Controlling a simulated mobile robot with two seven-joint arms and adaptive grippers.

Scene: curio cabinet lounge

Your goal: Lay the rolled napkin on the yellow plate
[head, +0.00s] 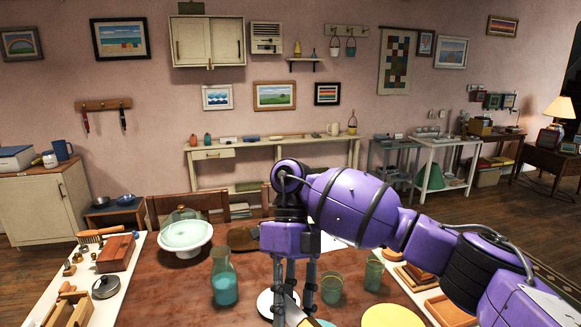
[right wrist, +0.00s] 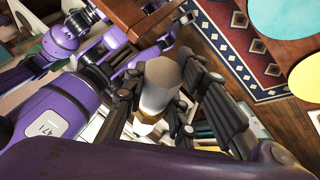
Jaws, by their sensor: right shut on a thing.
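My right gripper (head: 292,290) points down over the brown table, its fingers shut on the rolled napkin. The napkin is a pale cream roll (right wrist: 160,85) between the dark fingers in the right wrist view; in the head view only a small pale part of it (head: 291,312) shows. The yellow plate (head: 392,317) lies at the front edge of the head view, to the right of the gripper and partly cut off. It also shows at the right edge of the right wrist view (right wrist: 306,80), apart from the napkin. I do not see my left gripper.
Two greenish glasses (head: 331,288) (head: 374,273) stand right of the gripper. A carafe of blue liquid (head: 224,278) and a white cake stand (head: 185,236) are to the left. A white plate (head: 265,304) lies beside the gripper. A teal plate (right wrist: 272,14) is near the yellow one.

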